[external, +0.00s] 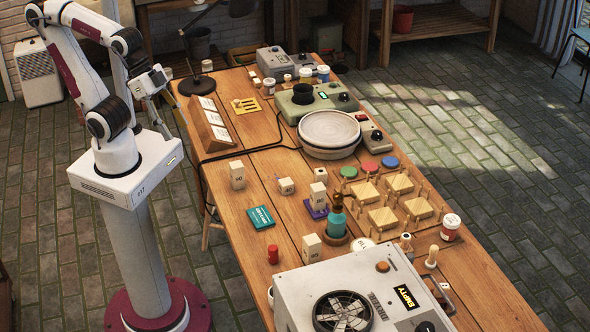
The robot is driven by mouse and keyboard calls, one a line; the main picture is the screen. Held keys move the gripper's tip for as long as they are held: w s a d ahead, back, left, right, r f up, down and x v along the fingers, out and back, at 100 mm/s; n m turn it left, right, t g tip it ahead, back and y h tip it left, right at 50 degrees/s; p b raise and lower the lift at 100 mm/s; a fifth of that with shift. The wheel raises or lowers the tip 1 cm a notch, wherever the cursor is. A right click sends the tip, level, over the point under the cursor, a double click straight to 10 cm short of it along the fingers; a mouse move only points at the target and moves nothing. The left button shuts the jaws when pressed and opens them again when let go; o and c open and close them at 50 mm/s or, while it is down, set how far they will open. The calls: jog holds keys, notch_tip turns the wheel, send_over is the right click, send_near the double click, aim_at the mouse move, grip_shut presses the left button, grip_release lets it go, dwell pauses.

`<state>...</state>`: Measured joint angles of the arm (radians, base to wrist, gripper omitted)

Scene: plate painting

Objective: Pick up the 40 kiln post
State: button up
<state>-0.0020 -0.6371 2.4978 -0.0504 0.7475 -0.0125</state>
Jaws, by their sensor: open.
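Several pale kiln posts stand on the wooden table. A taller post (318,195) stands at a purple item, and another post (311,249) stands nearer the front. The numbers are too small to read surely, so I cannot tell which one is the 40 kiln post. My gripper (172,136) is open and empty, off the table's left edge, well apart from the posts.
A large white machine (360,290) fills the front. Wooden stands (383,218) are at right.

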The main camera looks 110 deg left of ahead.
jog(key=w+a+f+n+t+y, duration=0.1)
jog(key=w+f+n, duration=0.1)
jog(key=w+f, duration=0.35)
jog(key=w+a+f+n+t, duration=0.1)
jog(key=w+a+f+n, duration=0.1)
jog(key=w, duration=0.7)
jog(key=w+a+f+n+t+y, duration=0.1)
jog(key=w+f+n, duration=0.1)
jog(key=w+f, duration=0.35)
jog(key=n+y, duration=0.3)
jog(key=y, duration=0.5)
send_near(288, 180)
jog(key=w, duration=0.2)
jog(key=shift+w+a+f, duration=0.35)
jog(key=shift+f, duration=0.05)
jog(key=shift+s+a+f, duration=0.2)
jog(key=shift+s+a, duration=0.15)
jog(key=shift+a, duration=0.05)
jog(key=shift+y, duration=0.3)
jog(key=shift+x, duration=1.3)
